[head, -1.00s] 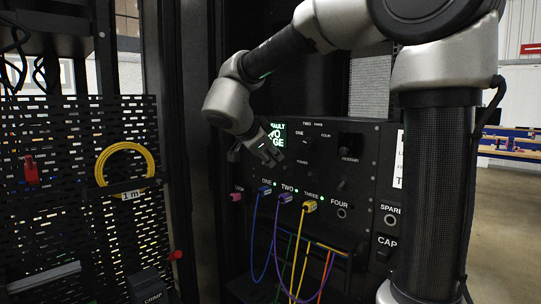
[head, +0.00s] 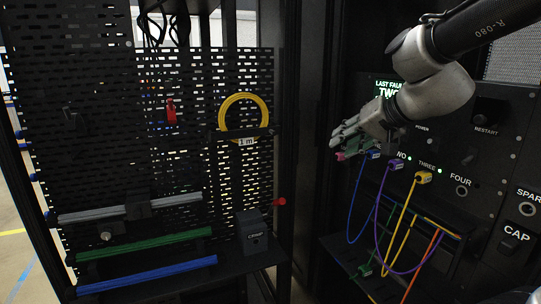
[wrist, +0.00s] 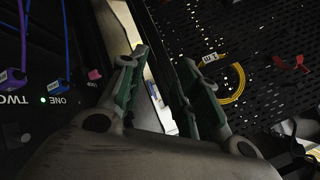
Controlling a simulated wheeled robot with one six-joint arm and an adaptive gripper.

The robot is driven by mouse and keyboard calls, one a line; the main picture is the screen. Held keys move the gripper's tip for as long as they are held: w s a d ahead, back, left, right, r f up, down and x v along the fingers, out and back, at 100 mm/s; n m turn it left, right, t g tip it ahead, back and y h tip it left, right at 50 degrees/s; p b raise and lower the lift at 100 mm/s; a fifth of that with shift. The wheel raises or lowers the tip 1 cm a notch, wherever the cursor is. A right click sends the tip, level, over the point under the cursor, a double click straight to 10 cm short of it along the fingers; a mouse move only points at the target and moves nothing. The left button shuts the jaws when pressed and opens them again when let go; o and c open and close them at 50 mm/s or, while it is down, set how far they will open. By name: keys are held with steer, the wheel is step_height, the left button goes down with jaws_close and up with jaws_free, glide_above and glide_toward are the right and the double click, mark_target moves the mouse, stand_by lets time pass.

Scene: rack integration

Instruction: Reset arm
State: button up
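My gripper (head: 345,132) is in front of the left part of the rack panel, above the row of ports, pointing left toward the pegboard. In the wrist view my gripper (wrist: 165,88) has its two green-padded fingers apart with nothing between them. The black rack panel (head: 478,160) carries plugged cables: a blue plug (head: 374,154), a purple plug (head: 394,166) and a yellow plug (head: 422,177). A pink plug (wrist: 95,74) also shows in the wrist view. The screen (head: 388,88) is partly hidden behind my arm.
A black pegboard (head: 90,110) stands at left with a coiled yellow cable (head: 243,100) and a red hook (head: 171,110). A crimp box (head: 252,232) sits on its shelf near green (head: 145,244) and blue bars (head: 147,277). Cables hang below the ports.

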steer(key=s+d+f+n+g+h, duration=0.1)
steer(key=s+d+f+g+h, duration=0.1)
steer(key=s+d, duration=0.7)
steer(key=s+d+f+n+g+h, duration=0.1)
steer(key=s+d+f+g+h, duration=0.1)
steer(key=s+d, duration=0.7)
steer(key=s+f+h, duration=0.1)
steer(key=s, duration=0.2)
steer(key=shift+s+f+h, duration=0.25)
steer(key=shift+s+h, duration=0.1)
steer(key=shift+h, duration=0.05)
